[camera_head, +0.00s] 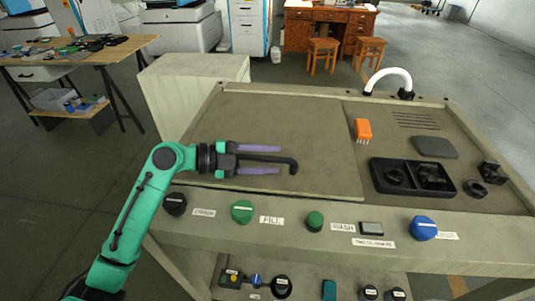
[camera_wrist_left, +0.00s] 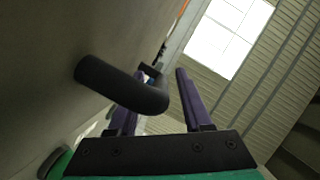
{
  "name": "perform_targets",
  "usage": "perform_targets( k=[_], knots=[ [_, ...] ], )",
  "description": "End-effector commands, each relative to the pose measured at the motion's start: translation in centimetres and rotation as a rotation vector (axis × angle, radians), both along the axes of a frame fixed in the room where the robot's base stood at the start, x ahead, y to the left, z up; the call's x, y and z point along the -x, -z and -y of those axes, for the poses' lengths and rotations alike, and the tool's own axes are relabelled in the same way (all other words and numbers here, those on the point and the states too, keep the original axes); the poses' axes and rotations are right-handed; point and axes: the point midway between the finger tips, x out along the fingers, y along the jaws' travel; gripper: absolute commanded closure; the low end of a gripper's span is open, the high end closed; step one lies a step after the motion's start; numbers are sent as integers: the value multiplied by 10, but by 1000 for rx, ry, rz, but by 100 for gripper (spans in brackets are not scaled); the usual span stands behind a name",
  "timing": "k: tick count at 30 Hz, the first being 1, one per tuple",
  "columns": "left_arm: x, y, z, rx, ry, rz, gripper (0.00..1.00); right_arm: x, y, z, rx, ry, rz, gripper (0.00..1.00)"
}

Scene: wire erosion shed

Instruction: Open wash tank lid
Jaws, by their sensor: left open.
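The wash tank lid (camera_head: 270,118) is the broad grey-brown panel on the left of the machine top. It lies flat and shut. Its black bar handle (camera_head: 292,164) is near the lid's front edge; it also shows large in the left wrist view (camera_wrist_left: 118,84). My left gripper (camera_head: 280,159) is open, with purple fingers pointing right, one on each side of the handle in the head view. In the wrist view the handle crosses in front of one finger (camera_wrist_left: 194,100) side's neighbour, and I cannot tell whether they touch. My right gripper is out of view.
Knobs and buttons, such as a green button (camera_head: 242,211) and a blue knob (camera_head: 423,228), line the front panel. A pale cabinet (camera_head: 190,85) stands behind left.

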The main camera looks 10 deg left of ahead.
Motion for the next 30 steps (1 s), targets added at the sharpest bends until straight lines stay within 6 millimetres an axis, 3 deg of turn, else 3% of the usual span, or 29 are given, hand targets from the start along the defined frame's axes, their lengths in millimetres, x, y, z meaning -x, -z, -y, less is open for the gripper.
perform_targets(
  k=[6,8,10,11,30],
  knots=[
    [0,1,1,-1,-1,0,50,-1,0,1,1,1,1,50],
    [0,1,1,-1,-1,0,70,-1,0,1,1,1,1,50],
    [0,1,0,-1,-1,0,96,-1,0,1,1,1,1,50],
    [0,1,0,-1,-1,0,100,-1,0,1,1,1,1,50],
    [0,2,0,-1,0,-3,100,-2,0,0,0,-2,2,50]
  ],
)
